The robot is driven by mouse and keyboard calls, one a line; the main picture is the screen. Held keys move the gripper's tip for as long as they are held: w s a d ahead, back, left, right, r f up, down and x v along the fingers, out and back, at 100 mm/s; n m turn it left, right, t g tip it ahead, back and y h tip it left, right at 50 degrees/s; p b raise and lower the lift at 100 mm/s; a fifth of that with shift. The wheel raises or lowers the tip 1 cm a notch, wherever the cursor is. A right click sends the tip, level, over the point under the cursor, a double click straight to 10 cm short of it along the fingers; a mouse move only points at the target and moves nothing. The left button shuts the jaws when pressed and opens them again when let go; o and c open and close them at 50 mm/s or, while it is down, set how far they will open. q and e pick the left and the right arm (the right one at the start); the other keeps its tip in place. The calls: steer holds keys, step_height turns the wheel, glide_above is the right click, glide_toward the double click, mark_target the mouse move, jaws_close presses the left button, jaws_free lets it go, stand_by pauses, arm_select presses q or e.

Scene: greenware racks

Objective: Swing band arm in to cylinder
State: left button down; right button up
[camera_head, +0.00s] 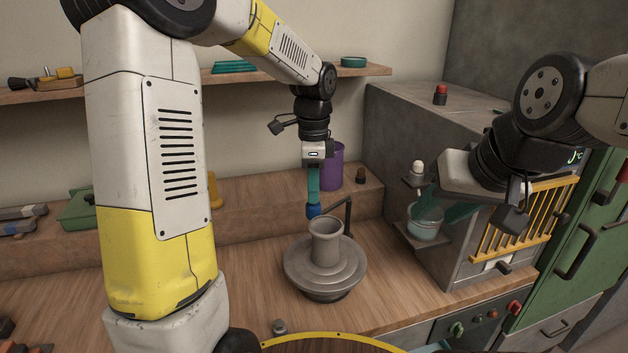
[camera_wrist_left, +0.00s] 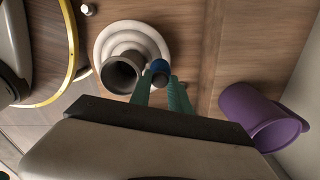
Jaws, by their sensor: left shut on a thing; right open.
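A grey clay cylinder (camera_head: 325,245) with a flared rim stands upright on the round grey wheel (camera_head: 350,272). A dark band arm (camera_head: 348,217) rises behind the wheel, beside the cylinder, with a blue knob (camera_head: 314,211) at its end. My left gripper (camera_head: 313,200) points down with its teal fingers shut on the blue knob. In the left wrist view the knob (camera_wrist_left: 159,66) sits between the fingertips, close beside the cylinder's open mouth (camera_wrist_left: 122,74). My right gripper (camera_head: 440,205) is open at the right, its teal fingers close to a pale jar (camera_head: 424,228); whether they touch cannot be told.
A purple mug (camera_head: 331,167) stands on the ledge behind my left gripper and shows in the wrist view (camera_wrist_left: 258,116). A grey cabinet with a yellow rack (camera_head: 528,220) stands at the right. A small grey knob (camera_head: 280,327) lies in front of the wheel. Bench left of the wheel is clear.

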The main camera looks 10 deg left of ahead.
arm_select(q)
steer(key=shift+s+d+n, duration=0.25)
steer(key=shift+d+n, duration=0.2)
steer(key=shift+n, duration=0.05)
steer(key=shift+r, duration=0.1)
steer(key=c, duration=1.2)
jaws_free()
step_height(320, 180, up, 8)
steer(key=shift+f, duration=0.15)
steer(key=shift+s, duration=0.1)
